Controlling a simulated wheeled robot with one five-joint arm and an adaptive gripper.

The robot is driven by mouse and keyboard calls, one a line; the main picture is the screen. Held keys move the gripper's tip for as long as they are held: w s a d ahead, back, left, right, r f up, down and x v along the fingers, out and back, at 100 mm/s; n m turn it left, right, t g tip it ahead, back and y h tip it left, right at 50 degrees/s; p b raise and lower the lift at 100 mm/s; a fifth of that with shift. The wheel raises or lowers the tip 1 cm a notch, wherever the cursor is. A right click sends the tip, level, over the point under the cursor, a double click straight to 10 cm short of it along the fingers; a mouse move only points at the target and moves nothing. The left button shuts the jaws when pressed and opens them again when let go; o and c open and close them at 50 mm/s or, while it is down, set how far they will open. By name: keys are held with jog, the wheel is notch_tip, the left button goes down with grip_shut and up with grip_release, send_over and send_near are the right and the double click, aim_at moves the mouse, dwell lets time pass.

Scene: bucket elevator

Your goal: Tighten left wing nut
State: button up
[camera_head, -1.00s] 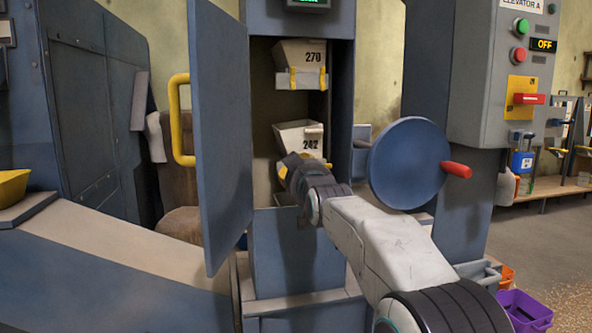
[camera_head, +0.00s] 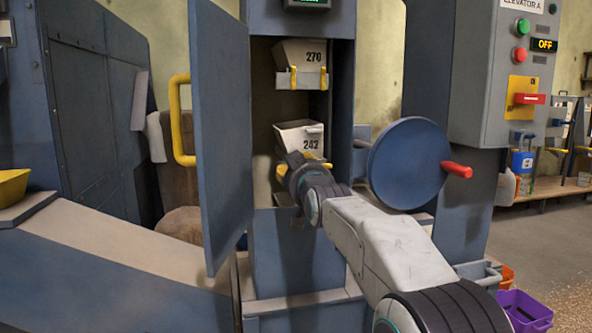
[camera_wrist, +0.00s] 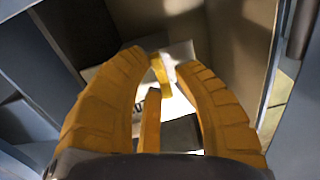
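The bucket marked 242 (camera_head: 300,134) hangs in the open elevator shaft, above my gripper (camera_head: 291,168). My wrist hides its lower front in the head view. In the wrist view, my gripper (camera_wrist: 163,58) has curved yellow fingers that converge, with a small gap between their tips. A narrow yellow piece (camera_wrist: 160,73), which looks like a wing nut, shows in that gap against the pale bucket. I cannot tell whether the fingers touch it. The bucket marked 270 (camera_head: 302,56) hangs above, with two yellow fasteners at its front.
The open blue door (camera_head: 220,130) stands left of the shaft. A round blue wheel (camera_head: 405,165) with a red handle (camera_head: 456,169) is close to my arm on the right. The control box (camera_head: 500,80) shows OFF.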

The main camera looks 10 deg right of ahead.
jog(key=shift+o, duration=1.3)
jog(key=shift+s+d, duration=0.1)
jog(key=shift+s, duration=0.05)
jog(key=s, duration=1.1)
jog(key=shift+s, duration=0.35)
